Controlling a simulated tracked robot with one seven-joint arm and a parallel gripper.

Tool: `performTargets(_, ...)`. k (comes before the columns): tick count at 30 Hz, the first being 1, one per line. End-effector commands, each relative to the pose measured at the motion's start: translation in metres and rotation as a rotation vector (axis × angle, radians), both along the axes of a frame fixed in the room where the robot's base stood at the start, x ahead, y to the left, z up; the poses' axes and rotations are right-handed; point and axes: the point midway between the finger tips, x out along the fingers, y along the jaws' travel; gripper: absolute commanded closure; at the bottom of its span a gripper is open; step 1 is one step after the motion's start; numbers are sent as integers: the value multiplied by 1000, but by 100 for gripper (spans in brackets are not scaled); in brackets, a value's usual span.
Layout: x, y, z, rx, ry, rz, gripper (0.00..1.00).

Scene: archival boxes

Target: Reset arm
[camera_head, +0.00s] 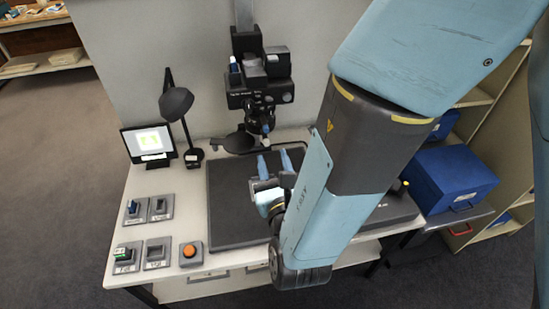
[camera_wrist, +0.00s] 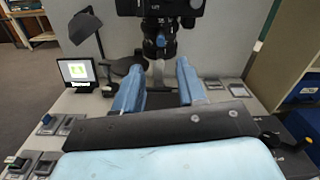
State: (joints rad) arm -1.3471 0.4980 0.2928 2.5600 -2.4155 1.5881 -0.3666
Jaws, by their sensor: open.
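My gripper (camera_head: 274,163) is over the dark mat (camera_head: 225,185) on the white table, in front of the black camera stand (camera_head: 258,92). Its two blue fingers are apart with nothing between them. In the wrist view my gripper (camera_wrist: 156,88) also shows open and empty, with the camera stand (camera_wrist: 160,30) straight ahead. My blue and grey arm crosses the right half of the head view and hides part of the table and mat.
A desk lamp (camera_head: 176,103) and a small screen (camera_head: 149,144) stand at the table's back left. Several small grey trays and an orange button (camera_head: 189,251) sit at the left. A blue box (camera_head: 450,178) stands at the right by shelves.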

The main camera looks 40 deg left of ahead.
Motion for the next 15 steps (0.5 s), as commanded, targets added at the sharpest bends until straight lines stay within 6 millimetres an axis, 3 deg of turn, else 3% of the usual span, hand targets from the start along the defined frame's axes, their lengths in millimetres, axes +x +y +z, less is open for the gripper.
performTargets(15,-4,1,1,1,0,6,60)
